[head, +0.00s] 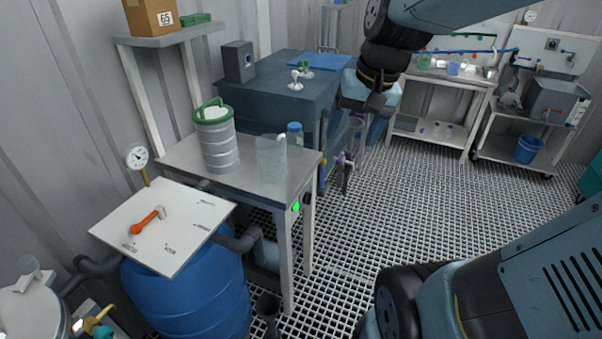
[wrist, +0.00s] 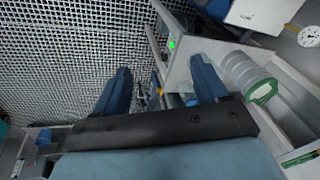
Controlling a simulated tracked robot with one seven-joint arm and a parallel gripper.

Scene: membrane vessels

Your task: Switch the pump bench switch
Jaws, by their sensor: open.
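The pump bench (head: 283,190) is a grey table at the middle left in the head view. A lit green indicator (head: 296,207) is on its front edge, with a small dark part (head: 307,198) just right of it that looks like the switch. The green light also shows in the wrist view (wrist: 171,45); I cannot make out the switch's position. My gripper (wrist: 160,66) is open and empty, its two blue fingers apart. In the head view my gripper (head: 368,125) hangs to the right of the bench and above it, clear of the switch.
On the bench stand a metal canister with a green rim (head: 219,152), a clear jug (head: 271,160) and a blue-capped bottle (head: 295,133). The grating floor (head: 430,205) is open to the right.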

